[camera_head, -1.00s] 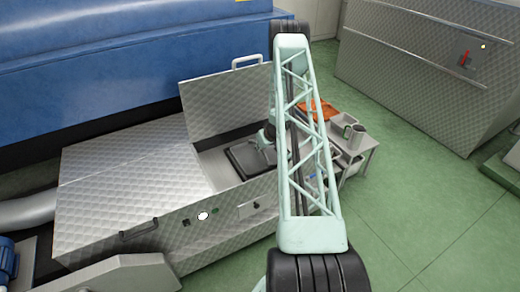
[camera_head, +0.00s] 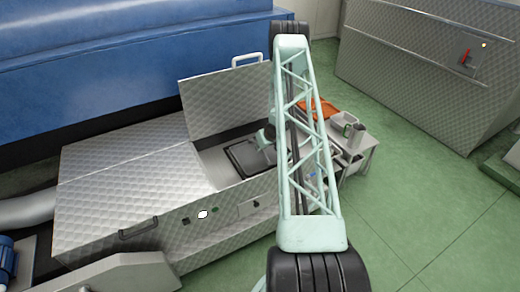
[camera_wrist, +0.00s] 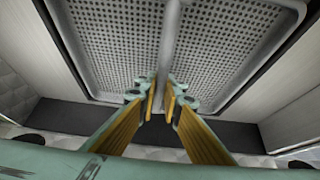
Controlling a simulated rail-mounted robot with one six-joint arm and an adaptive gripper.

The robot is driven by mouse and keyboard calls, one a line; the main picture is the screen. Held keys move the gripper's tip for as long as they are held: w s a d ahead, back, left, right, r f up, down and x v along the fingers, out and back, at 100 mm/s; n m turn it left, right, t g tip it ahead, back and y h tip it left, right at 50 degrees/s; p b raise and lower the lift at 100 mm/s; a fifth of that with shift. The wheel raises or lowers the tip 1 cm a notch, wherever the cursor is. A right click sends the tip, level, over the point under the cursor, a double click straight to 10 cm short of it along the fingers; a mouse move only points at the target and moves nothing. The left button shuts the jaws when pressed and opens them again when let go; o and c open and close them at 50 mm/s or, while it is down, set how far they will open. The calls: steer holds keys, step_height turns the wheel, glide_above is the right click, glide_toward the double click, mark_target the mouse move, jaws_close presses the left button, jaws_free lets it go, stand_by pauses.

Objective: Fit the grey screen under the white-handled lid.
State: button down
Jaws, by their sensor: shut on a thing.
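The lid (camera_head: 222,105) with the white handle (camera_head: 247,59) stands open, upright behind an opening in the quilted metal machine. The screen (camera_head: 243,157) looks dark in the head view and lies nearly flat within this opening; I cannot tell whether it is resting or held just above. In the wrist view the grey perforated screen (camera_wrist: 122,45) has a frame and a round bar (camera_wrist: 169,45) across its middle. My gripper (camera_wrist: 162,104) is shut on this bar, with yellow pads on either side. In the head view my arm hides the opening's right side.
A closed cover (camera_head: 130,165) with a dark handle (camera_head: 138,228) lies left of the opening. A small table (camera_head: 366,150) with a grey jug (camera_head: 354,133) and an orange item (camera_head: 318,109) stands at the right. Green floor (camera_head: 420,190) is clear beyond it.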

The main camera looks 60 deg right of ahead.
steer(key=c, duration=2.7)
jaws_free()
steer(key=shift+r, duration=0.1)
steer(key=shift+v, duration=5.75)
steer(key=shift+a+r, duration=0.1)
steer(key=shift+r, duration=0.1)
steer(key=shift+r, duration=0.1)
